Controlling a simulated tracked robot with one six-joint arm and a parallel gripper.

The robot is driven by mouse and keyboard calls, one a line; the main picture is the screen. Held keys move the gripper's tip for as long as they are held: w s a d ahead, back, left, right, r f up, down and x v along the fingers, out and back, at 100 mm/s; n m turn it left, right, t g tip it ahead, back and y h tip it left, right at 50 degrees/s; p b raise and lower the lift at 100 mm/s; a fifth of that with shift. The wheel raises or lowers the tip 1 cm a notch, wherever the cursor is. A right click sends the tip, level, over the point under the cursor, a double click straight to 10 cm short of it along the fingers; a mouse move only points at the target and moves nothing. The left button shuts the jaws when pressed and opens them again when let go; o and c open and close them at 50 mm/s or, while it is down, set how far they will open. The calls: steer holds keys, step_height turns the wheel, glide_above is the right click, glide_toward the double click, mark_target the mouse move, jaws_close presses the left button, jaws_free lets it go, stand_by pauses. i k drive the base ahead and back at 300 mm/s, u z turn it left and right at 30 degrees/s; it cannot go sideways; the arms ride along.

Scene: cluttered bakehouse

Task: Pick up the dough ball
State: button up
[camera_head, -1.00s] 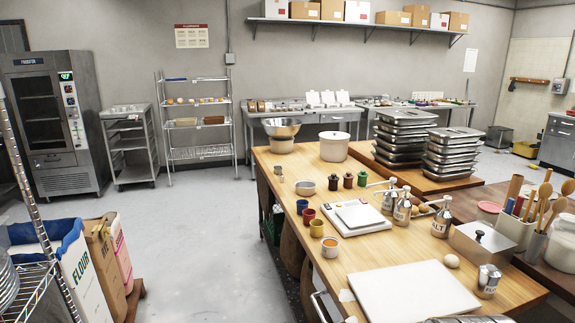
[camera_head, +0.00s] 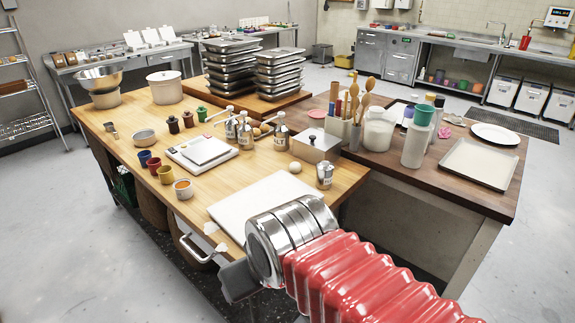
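A small, pale, round ball (camera_head: 295,167), which looks like the dough ball, rests on the wooden worktable (camera_head: 150,122). It sits just beyond the far right part of a white board (camera_head: 250,205), left of a labelled metal shaker (camera_head: 324,175). My arm, with a red ribbed sleeve and a silver joint, reaches in from the lower right and covers the board's near corner. The arm appears clear of the ball in this view.
A metal box with a knob (camera_head: 315,146) stands behind the ball. Bottles (camera_head: 246,134), a scale (camera_head: 203,151) and small coloured cups (camera_head: 165,174) stand to the left. A darker table at right holds a squeeze bottle (camera_head: 417,137) and a tray (camera_head: 478,164).

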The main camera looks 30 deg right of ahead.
mark_target(295, 168)
steer(key=u, duration=0.05)
steer(key=k, duration=0.65)
steer(key=u, duration=0.45)
steer(key=i, duration=0.55)
steer(key=u, duration=0.4)
steer(key=i, duration=1.5)
steer(key=z, duration=0.65)
